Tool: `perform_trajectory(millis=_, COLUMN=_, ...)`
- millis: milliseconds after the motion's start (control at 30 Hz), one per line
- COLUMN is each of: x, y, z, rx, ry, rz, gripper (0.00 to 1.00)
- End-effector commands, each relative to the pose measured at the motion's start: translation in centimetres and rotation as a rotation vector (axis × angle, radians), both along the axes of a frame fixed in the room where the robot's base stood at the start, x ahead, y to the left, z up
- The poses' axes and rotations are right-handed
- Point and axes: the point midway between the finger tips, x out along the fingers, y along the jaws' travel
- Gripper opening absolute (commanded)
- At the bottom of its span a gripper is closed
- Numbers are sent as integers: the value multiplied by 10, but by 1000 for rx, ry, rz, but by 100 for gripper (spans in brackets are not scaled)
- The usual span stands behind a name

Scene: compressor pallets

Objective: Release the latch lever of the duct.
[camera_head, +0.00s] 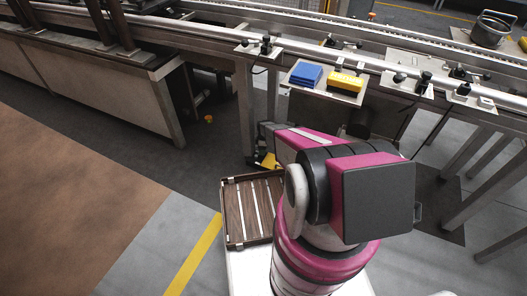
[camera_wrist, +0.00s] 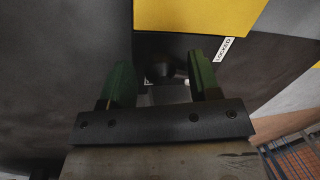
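In the wrist view my gripper (camera_wrist: 160,68) shows two green fingers set well apart, with nothing clamped between them. A dark rounded part (camera_wrist: 159,72), possibly the latch lever's end, shows in the gap between the fingers. Space is visible on both sides of it, and its depth is hard to judge. Above it is a yellow panel (camera_wrist: 190,14) with a white label reading LOCKED (camera_wrist: 224,49) at its lower edge. Dark surfaces surround it; I cannot tell which belong to the duct. In the head view my arm hides the gripper, and a small yellow patch (camera_head: 268,160) shows beside it.
A wooden slatted crate (camera_head: 231,212) stands left of my arm. A metal pot (camera_head: 490,29) sits far right. Open floor (camera_head: 70,185) lies to the left.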

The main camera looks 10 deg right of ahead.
Motion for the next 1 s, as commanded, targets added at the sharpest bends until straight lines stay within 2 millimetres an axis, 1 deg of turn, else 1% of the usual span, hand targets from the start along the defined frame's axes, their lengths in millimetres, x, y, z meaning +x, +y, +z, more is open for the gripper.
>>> perform_trajectory(millis=267, x=-3, y=-1, z=1, rx=-1, ry=5, rz=3, gripper=56)
perform_trajectory(millis=367, x=-3, y=-2, z=6, rx=-2, ry=5, rz=4, gripper=56)
perform_trajectory(millis=467, x=-2, y=-2, z=15, rx=-2, ry=6, rz=4, gripper=56)
perform_trajectory(millis=567, x=1, y=-3, z=29, rx=-2, ry=5, rz=4, gripper=56)
perform_trajectory(millis=900, x=14, y=-6, z=90, rx=-1, ry=2, rz=2, gripper=56)
perform_trajectory(millis=1000, x=16, y=-6, z=101, rx=-1, ry=2, rz=2, gripper=56)
